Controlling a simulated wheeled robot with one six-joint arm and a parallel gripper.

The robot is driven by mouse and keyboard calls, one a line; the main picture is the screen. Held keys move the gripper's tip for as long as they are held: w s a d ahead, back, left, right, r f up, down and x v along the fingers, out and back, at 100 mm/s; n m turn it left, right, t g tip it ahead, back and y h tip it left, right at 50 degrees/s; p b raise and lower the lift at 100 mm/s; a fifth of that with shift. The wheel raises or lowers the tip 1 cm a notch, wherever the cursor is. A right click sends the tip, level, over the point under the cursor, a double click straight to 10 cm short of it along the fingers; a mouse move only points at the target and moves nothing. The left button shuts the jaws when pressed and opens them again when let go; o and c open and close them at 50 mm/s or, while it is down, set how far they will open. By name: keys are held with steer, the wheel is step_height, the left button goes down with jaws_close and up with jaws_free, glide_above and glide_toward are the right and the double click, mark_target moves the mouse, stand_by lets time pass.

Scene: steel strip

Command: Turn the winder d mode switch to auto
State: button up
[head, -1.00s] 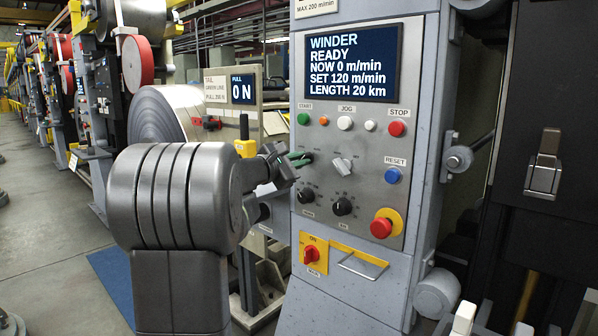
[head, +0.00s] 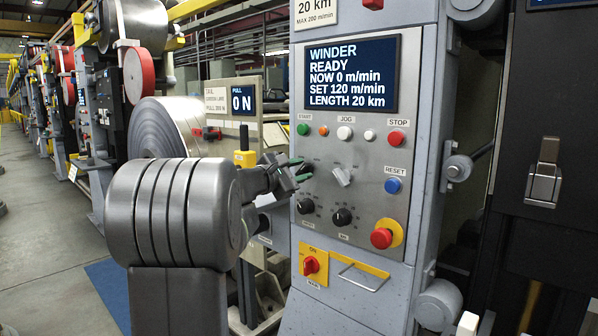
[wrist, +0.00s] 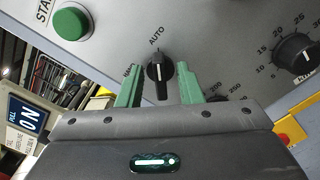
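The winder d mode switch is a small black knob (wrist: 159,78) with a white mark, in the wrist view. In the head view my gripper (head: 299,170) is at the panel's left side and partly hides the knob.
The winder panel (head: 372,230) has a green START button (head: 303,129), a silver selector (head: 342,177), two black dials below, a red emergency stop (head: 382,237) and a yellow-backed red switch (head: 311,265). A screen (head: 350,75) reads WINDER READY.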

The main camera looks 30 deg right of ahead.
steer(key=p+v, duration=0.1)
steer(key=v, duration=1.3)
steer(key=shift+d+f, duration=0.1)
steer(key=shift+d, duration=0.15)
steer(key=b+x, duration=0.1)
steer(key=x, duration=1.2)
steer(key=shift+w+d, duration=0.2)
